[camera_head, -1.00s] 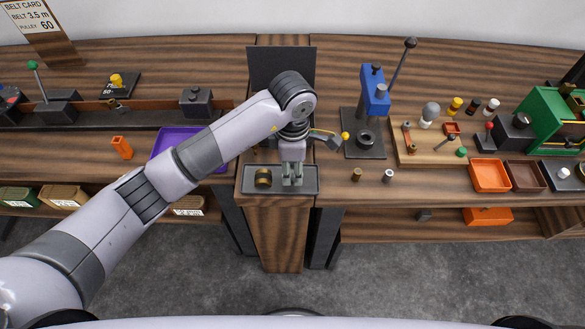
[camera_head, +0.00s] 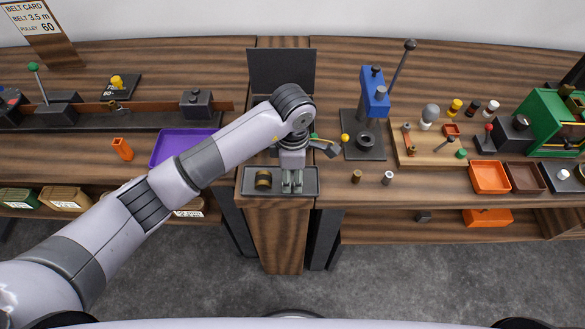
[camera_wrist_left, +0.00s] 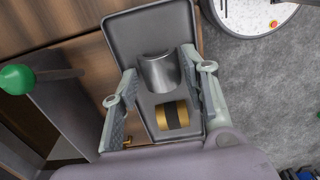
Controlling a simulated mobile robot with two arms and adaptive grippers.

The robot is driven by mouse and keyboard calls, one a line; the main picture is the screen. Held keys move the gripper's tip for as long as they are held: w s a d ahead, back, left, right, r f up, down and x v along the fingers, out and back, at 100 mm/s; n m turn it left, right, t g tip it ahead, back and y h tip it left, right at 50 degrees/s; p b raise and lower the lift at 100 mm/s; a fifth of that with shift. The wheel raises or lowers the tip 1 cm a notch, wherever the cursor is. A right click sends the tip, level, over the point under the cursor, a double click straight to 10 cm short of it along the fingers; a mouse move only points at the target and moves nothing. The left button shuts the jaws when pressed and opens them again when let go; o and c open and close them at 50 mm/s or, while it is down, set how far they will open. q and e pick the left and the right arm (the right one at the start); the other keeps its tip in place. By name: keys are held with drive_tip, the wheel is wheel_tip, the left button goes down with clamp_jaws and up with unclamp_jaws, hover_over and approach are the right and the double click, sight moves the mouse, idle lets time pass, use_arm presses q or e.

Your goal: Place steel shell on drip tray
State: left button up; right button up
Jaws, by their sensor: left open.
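The steel shell (camera_wrist_left: 160,72) is a grey metal half-round or cylindrical piece. In the left wrist view it is at the drip tray, between my left gripper's fingers. The drip tray (camera_head: 311,180) is a shallow dark grey tray at the front of the narrow middle bench; its rim also shows in the left wrist view (camera_wrist_left: 110,32). My left gripper (camera_head: 292,187) is open, low over the tray's right half, with a finger on each side of the shell. In the head view the gripper hides the shell. My right gripper is not in view.
A brass and black cylinder (camera_head: 263,180) sits in the tray's left half, close to the gripper. A purple tray (camera_head: 182,147) lies to the left. A blue press (camera_head: 375,93) and two small cylinders stand to the right. A dark upright panel (camera_head: 281,68) stands behind.

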sight(292, 177)
use_arm(q)
drive_tip(key=shift+r, duration=0.3)
wheel_tip(292, 177, up, 12)
drive_tip(key=b, duration=0.3)
drive_tip(key=shift+f, duration=0.15)
idle(0.6)
